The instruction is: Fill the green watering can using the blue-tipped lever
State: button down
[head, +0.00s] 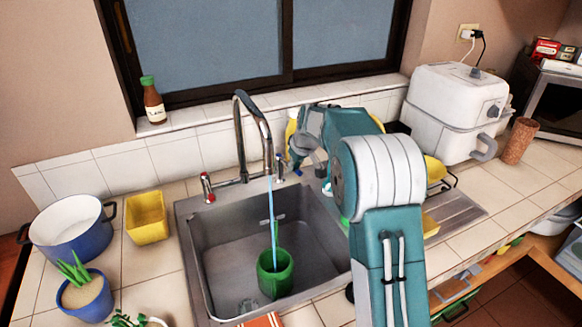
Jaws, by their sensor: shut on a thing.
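The green watering can (275,274) stands in the sink basin under the tap. A stream of water (272,215) runs from the spout of the metal faucet (240,125) down into the can. The blue-tipped lever (279,164) is at the right side of the faucet base. My gripper (291,164) is at this lever and shut on it, though the fingers are small and partly hidden by my arm. A red-tipped lever (207,187) is at the left of the faucet. The water level in the can cannot be seen.
A blue pot (75,228), yellow container (147,219) and potted plant (85,295) stand at left. A white appliance (455,105) and cork cylinder (518,140) stand at right. A sauce bottle (153,102) is on the sill.

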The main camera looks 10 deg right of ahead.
jog(key=shift+d+f, duration=0.1)
jog(key=c, duration=0.6)
grip_release()
jog(key=shift+c, duration=0.2)
jog(key=v, duration=1.2)
